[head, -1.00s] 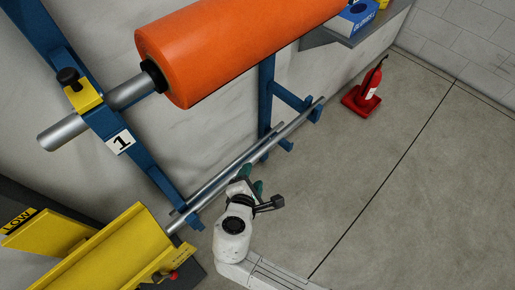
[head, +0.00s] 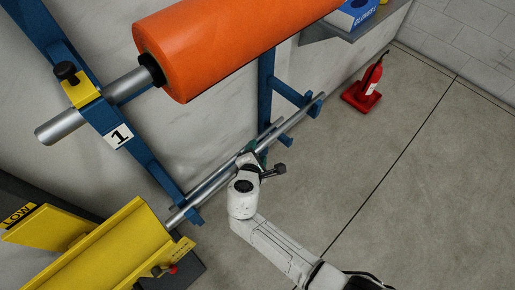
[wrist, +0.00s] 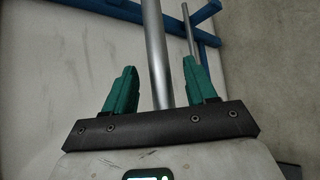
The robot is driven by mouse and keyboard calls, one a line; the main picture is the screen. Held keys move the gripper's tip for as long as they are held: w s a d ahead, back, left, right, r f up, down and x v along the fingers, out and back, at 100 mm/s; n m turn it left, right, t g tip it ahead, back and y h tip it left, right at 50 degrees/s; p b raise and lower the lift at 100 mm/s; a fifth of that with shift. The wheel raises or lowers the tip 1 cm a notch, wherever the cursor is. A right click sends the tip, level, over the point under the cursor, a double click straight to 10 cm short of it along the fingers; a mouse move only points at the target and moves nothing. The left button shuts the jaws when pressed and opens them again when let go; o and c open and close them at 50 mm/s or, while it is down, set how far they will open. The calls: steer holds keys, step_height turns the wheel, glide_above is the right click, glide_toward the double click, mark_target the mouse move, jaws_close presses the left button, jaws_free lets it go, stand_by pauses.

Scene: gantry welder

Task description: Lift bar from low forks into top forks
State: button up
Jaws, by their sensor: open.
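Two long grey bars run side by side low along the blue stand; the outer bar (head: 298,118) reaches the blue low fork (head: 315,107) at its far end and the near low fork (head: 192,219) by the yellow trough. My gripper (head: 257,152) is over the bars' middle, its green fingers partly hidden by my wrist. In the wrist view my gripper (wrist: 160,85) is open, with one bar (wrist: 155,50) passing between its fingers in the picture; contact cannot be told. The second bar (wrist: 190,25) shows right of it. Higher up, a bar (head: 62,126) carrying an orange roll sits under a yellow clamp (head: 80,88).
A yellow trough (head: 110,255) marked LOW stands at the lower left. The blue upright bears a 1 label (head: 118,136). The orange roll (head: 230,45) overhangs the bars. The floor to the right is clear.

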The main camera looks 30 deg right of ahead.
steer(key=shift+w, duration=0.1)
jaws_close()
stand_by(0.5)
